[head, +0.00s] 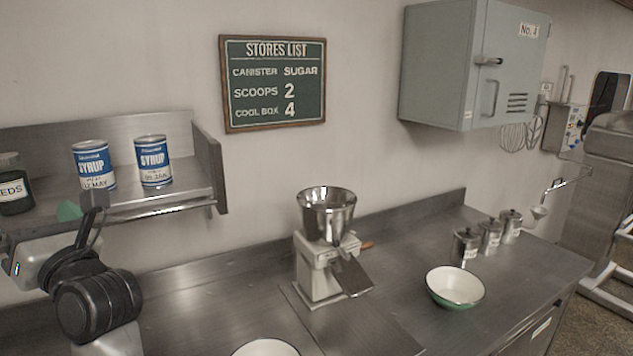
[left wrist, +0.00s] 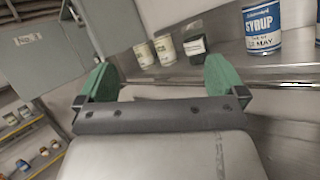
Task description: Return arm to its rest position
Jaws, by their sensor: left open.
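My left arm comes in from the left in the head view. Its gripper is near the front edge of the wall shelf, mostly hidden behind my own wrist, with a green fingertip showing. In the left wrist view my left gripper (left wrist: 155,85) is open, its two green fingers wide apart with nothing between them. The wall shelf (head: 140,207) holds two blue and white syrup cans, one on the left (head: 93,166) and one on the right (head: 153,162). A syrup can also shows in the left wrist view (left wrist: 263,27). My right gripper is in neither view.
A dark seeds jar (head: 14,188) stands at the shelf's left. On the steel counter (head: 200,305) are a grinder with a metal hopper (head: 327,215), a white and green bowl (head: 455,288), several lidded canisters (head: 490,238) and another bowl (head: 265,348). A grey cabinet (head: 440,65) hangs above.

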